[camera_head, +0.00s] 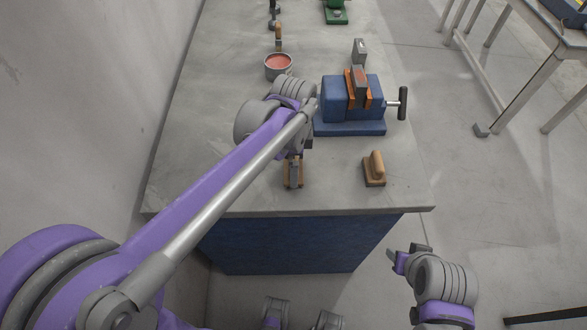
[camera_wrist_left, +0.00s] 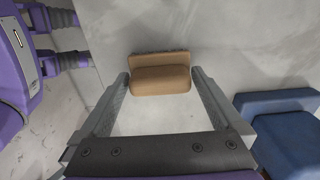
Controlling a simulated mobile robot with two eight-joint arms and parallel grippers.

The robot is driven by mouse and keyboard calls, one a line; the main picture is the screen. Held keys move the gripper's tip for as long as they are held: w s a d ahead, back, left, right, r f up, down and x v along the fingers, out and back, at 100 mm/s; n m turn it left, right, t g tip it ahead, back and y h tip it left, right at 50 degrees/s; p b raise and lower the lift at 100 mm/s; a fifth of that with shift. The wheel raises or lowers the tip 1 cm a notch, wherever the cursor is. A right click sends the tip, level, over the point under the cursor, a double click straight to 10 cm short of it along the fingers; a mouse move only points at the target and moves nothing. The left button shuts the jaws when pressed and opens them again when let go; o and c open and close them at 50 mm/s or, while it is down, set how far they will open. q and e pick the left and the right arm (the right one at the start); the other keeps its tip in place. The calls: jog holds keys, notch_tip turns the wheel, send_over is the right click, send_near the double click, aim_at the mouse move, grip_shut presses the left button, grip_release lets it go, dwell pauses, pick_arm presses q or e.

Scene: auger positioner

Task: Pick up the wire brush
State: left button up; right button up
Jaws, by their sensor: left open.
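In the left wrist view the brush (camera_wrist_left: 160,78) lies across the gap between my fingertips, with a gap at each end. My left gripper (camera_wrist_left: 160,82) is open and holds nothing. In the head view my left gripper (camera_head: 294,168) is over the brush and partly hides it. My right gripper (camera_head: 408,258) is low at the right, beyond the bench front; its jaw opening is unclear.
A similar wooden handled block (camera_head: 375,170) lies to the right. A blue vise (camera_head: 349,110) holding a grey piece stands behind. A tin of reddish stuff (camera_head: 278,66) is farther back. The grey bench top (camera_head: 220,100) is clear at the left.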

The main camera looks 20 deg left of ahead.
pick_arm(q)
jog(key=c, duration=1.4)
notch_tip(320, 180, up, 10)
jog(key=shift+r+p, duration=0.1)
jog(key=shift+p, duration=0.25)
